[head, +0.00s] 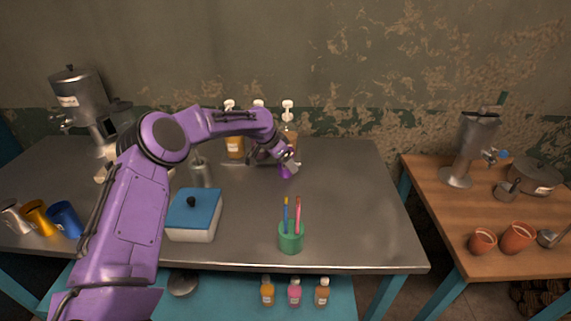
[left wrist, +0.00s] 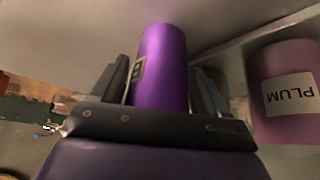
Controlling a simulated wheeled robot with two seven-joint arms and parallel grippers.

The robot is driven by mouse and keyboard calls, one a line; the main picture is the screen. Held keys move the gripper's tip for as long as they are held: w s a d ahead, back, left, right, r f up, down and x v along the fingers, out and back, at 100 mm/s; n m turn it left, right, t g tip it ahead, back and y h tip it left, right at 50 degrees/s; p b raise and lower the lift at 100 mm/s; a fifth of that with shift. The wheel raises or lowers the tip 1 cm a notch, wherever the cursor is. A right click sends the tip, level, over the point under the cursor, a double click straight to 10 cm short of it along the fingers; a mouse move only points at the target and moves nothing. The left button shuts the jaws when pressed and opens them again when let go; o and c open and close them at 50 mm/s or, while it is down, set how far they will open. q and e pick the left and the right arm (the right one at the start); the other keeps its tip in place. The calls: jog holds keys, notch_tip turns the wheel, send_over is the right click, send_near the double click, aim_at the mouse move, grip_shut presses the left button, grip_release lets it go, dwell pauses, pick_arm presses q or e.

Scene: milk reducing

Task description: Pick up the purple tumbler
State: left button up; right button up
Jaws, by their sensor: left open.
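The purple tumbler (left wrist: 165,55) stands out in the left wrist view between the two dark fingers of my left gripper (left wrist: 160,85). A small dark label shows on its left side. The fingers are open on either side of it, and I cannot tell whether either touches it. In the head view, my left gripper (head: 288,158) is over the back of the metal table, and a small purple part of the tumbler (head: 284,173) shows just below it. Most of the tumbler is hidden there by the gripper. My right gripper is not in view.
A bottle labelled PLUM (left wrist: 262,110) stands close beside the tumbler. Pump bottles (head: 235,147) line the back of the metal table (head: 345,205). The table's right part is clear.

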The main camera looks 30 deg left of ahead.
pick_arm(q)
jog(key=c, duration=1)
jog(key=shift+r, duration=0.15)
